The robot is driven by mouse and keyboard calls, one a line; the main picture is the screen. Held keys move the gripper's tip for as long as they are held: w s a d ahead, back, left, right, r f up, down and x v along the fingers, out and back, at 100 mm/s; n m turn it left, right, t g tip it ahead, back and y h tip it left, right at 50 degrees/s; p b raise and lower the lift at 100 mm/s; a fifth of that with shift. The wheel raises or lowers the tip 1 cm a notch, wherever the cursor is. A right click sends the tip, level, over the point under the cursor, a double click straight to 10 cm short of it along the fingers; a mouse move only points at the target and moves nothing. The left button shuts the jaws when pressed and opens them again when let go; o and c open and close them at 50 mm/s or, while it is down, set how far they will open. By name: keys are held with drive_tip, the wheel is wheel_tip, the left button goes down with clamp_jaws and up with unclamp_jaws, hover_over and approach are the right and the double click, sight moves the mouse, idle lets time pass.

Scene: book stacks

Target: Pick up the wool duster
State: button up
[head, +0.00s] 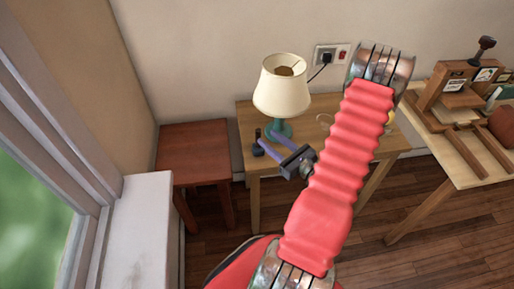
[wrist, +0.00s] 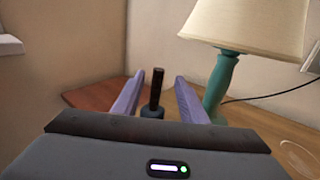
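A small upright object with a dark handle and a blue-grey base, which I take to be the wool duster (head: 257,149), stands near the left edge of the wooden table (head: 318,104). In the wrist view its dark handle (wrist: 157,88) shows between my two purple fingers, with the base (wrist: 152,112) partly hidden below by my gripper body. My gripper (head: 265,138) is open, its fingers pointing at the object with visible gaps on both sides of the handle. Whether the handle lies fully between the fingertips or just beyond them I cannot tell.
A lamp with a cream shade (head: 282,90) and teal base (head: 279,128) stands close to the right of my fingers. A reddish wooden stool (head: 194,153) is left of the table. A wall socket (head: 331,56) is behind. A second table (head: 452,160) at right holds wooden equipment.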

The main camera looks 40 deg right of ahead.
drive_tip(key=shift+w, duration=2.7)
drive_tip(key=w, duration=0.5)
drive_tip(key=shift+w+f, duration=0.1)
drive_tip(key=shift+f, duration=0.05)
drive_tip(key=shift+c, duration=0.5)
clamp_jaws()
